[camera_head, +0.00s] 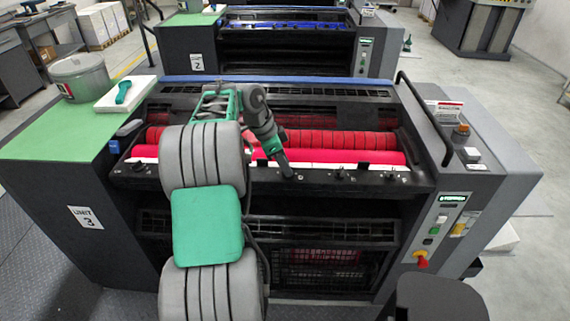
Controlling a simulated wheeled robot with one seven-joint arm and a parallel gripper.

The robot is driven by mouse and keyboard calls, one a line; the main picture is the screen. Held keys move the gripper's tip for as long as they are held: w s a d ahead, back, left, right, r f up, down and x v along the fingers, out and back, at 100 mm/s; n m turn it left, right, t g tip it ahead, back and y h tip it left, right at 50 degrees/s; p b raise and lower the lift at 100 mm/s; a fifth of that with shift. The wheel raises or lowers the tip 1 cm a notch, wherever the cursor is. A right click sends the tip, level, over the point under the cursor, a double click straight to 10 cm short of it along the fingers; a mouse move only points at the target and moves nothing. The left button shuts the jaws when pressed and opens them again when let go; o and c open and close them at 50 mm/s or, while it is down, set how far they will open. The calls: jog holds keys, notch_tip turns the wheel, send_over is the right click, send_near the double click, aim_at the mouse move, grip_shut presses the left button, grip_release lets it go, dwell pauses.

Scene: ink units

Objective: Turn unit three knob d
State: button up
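Unit three, the near press marked by a "UNIT 3" plate (86,217), has a dark front rail with small black knobs along it. One knob (339,173) and another knob (391,175) show right of my gripper, and one knob (138,166) shows at the rail's left end. Their letters are too small to read, so I cannot tell which is knob d. My gripper (287,173) points down at the rail, right of its middle. Its fingertips are too small to tell open from shut. Whatever lies under the tip is hidden, and my arm covers part of the rail's left half.
Red rollers (350,157) lie just behind the rail. A grey can (80,77) and white tray (126,95) stand on the green left top.

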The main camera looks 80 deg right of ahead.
jog(key=p+v, duration=0.1)
jog(key=v, duration=0.6)
jog(key=shift+r, duration=0.25)
jog(key=shift+w, duration=0.15)
